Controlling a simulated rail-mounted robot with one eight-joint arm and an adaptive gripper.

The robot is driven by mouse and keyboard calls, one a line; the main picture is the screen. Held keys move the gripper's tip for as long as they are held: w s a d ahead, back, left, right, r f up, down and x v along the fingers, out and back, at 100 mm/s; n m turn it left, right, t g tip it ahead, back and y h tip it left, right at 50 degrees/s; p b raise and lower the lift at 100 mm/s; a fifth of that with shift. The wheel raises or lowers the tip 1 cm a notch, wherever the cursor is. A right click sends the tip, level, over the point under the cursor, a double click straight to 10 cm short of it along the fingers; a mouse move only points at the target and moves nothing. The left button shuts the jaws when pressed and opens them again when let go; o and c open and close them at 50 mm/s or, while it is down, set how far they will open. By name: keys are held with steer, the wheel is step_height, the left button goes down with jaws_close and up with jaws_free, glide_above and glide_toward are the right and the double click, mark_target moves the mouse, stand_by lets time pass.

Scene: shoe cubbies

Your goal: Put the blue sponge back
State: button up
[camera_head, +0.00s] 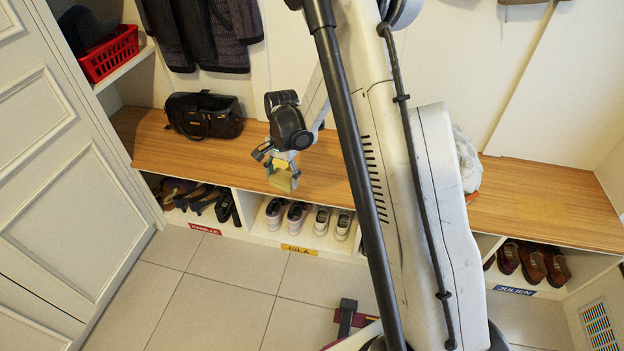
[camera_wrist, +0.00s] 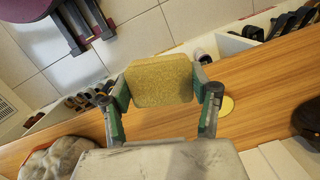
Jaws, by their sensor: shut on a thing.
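My gripper (camera_head: 283,172) is above the wooden bench, near its front edge and over the shoe cubbies. It is shut on a sponge-like block (camera_wrist: 160,82), held between its two green-padded fingers. The face of the block seen in the wrist view is yellow and grainy, with rounded corners. The block also shows small and yellowish under the gripper in the head view (camera_head: 284,182). I see no clearly blue face on it. In the wrist view my gripper (camera_wrist: 163,92) hides part of the bench behind it.
The wooden bench (camera_head: 520,205) carries a black bag (camera_head: 204,115) and a pale bag (camera_head: 466,158). A round yellow item (camera_wrist: 226,106) lies beside the right finger in the wrist view. Labelled cubbies below hold shoes (camera_head: 296,217). A red basket (camera_head: 108,54) sits on the left shelf.

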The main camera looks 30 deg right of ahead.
steer(key=w+d+f+m+t, duration=0.1)
steer(key=w+d+f+m, duration=0.35)
steer(key=m, duration=0.75)
steer(key=m+b, duration=0.3)
glide_above(315, 177)
steer(key=shift+t, duration=0.3)
steer(key=f, duration=0.7)
steer(key=shift+s+d, duration=0.2)
steer(key=shift+s, duration=0.05)
steer(key=shift+f+b, duration=0.85)
steer(key=shift+f, duration=1.1)
steer(key=shift+f, duration=0.15)
steer(key=o, duration=0.9)
steer(key=shift+o, duration=0.6)
